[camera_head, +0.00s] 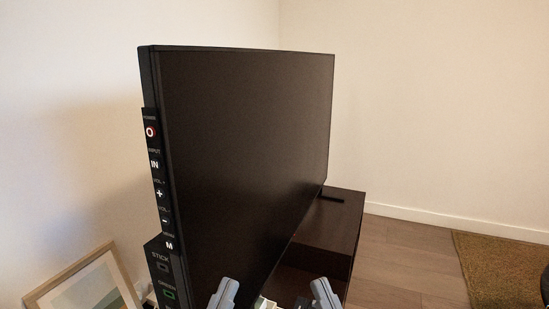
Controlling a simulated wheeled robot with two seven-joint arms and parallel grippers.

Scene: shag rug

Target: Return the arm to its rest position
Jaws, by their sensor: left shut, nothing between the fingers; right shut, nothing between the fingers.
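My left gripper (223,293) shows at the bottom edge, left of the middle, as a grey-blue piece. My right gripper (325,293) shows at the bottom edge, right of the middle, as a similar piece. Both are shut with nothing held. The rest of both arms is cut off by the lower edge of the picture.
The screen stands on a dark brown cabinet (340,215). Its left edge has labelled buttons, with a red power mark (151,132). A framed picture (85,285) leans at lower left. Wooden floor (405,260) is clear at right, beside a brown-green shag rug (505,270).

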